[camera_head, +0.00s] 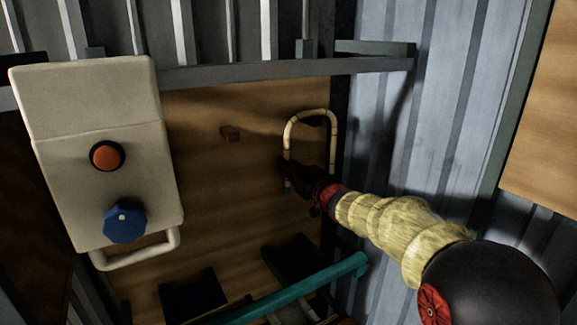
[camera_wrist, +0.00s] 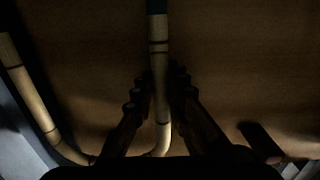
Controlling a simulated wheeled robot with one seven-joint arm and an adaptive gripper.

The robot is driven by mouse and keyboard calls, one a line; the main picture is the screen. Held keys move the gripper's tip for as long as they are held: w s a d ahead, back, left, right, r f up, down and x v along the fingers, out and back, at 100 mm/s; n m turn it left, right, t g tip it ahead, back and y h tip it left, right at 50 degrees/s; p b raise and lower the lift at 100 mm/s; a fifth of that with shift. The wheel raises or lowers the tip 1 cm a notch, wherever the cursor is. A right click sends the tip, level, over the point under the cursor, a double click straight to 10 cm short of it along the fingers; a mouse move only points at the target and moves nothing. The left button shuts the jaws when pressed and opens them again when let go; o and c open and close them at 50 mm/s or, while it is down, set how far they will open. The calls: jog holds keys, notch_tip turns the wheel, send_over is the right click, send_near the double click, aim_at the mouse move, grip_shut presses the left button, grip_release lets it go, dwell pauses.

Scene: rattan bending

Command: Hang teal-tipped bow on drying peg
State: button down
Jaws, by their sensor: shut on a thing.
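The bow (camera_head: 333,143) is a pale, U-shaped rattan cane with darker joints. In the head view its curve points up, in front of the wooden panel. My gripper (camera_head: 303,180) is shut on one leg of the bow, near its lower end. In the wrist view the held leg (camera_wrist: 160,60) runs between my fingers (camera_wrist: 158,84), and its dark teal tip (camera_wrist: 157,6) is at the top edge. The other leg (camera_wrist: 28,88) is at the left. A dark peg-like shape (camera_wrist: 260,142) shows at lower right.
A cream box (camera_head: 92,90) with an orange button (camera_head: 107,156) and a blue knob (camera_head: 124,223) stands at left. A grey rail (camera_head: 250,74) crosses above the wooden panel (camera_head: 200,110). A teal bar (camera_head: 310,286) and dark cradles (camera_head: 192,294) lie below. Corrugated metal wall (camera_head: 400,130) is at right.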

dwell(0.3)
jog(key=c, duration=1.8)
grip_release()
jog(key=shift+c, duration=0.2)
jog(key=shift+o, duration=0.6)
jog(key=shift+s, duration=0.1)
jog(key=v, duration=1.2)
jog(key=v, duration=0.9)
jog(key=shift+p, duration=0.4)
jog(key=shift+d, duration=0.1)
